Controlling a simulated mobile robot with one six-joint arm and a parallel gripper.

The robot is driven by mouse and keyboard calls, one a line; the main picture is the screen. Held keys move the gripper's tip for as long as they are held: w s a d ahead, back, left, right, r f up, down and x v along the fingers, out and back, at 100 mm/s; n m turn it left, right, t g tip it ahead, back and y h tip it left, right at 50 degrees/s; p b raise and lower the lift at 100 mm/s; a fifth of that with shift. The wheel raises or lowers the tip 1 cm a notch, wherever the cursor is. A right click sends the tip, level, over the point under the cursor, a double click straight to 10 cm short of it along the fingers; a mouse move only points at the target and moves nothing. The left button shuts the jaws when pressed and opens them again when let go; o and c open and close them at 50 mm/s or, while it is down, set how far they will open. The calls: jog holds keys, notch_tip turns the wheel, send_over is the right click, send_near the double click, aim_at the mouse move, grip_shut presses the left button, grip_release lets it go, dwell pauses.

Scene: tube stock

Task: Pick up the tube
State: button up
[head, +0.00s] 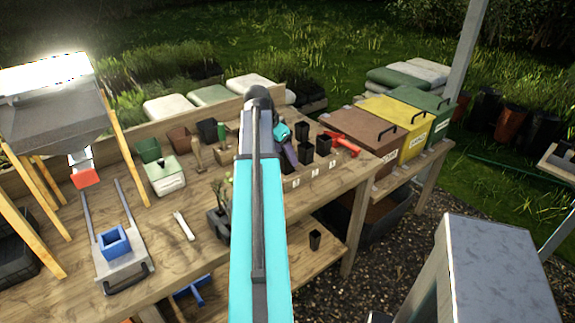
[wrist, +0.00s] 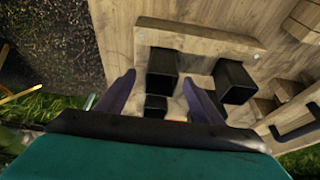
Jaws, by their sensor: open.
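Several black square tubes stand at the right end of the wooden bench in the head view: one at the back (head: 302,131), one at the front (head: 305,152) and one at the right (head: 324,144). My gripper (head: 290,155) is beside them on the left, partly hidden by my arm. In the wrist view my gripper (wrist: 158,92) is open, its two purple fingers apart. A black tube (wrist: 162,70) shows between and beyond the fingertips, and a smaller-looking one (wrist: 155,106) lies nearer. Another tube (wrist: 236,82) is right of the right finger. I cannot tell whether any finger touches a tube.
A red tool (head: 342,144) lies right of the tubes. Brown (head: 352,135), yellow (head: 392,116) and green (head: 426,98) lidded bins stand further right. A potted plant (head: 218,222) stands left of my arm.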

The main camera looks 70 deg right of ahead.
jog(key=shift+p+x, duration=0.3)
jog(key=shift+x, duration=1.1)
jog(key=c, duration=1.1)
jog(key=shift+r, duration=0.15)
jog(key=shift+r+b, duration=1.15)
jog(key=shift+r, duration=3.75)
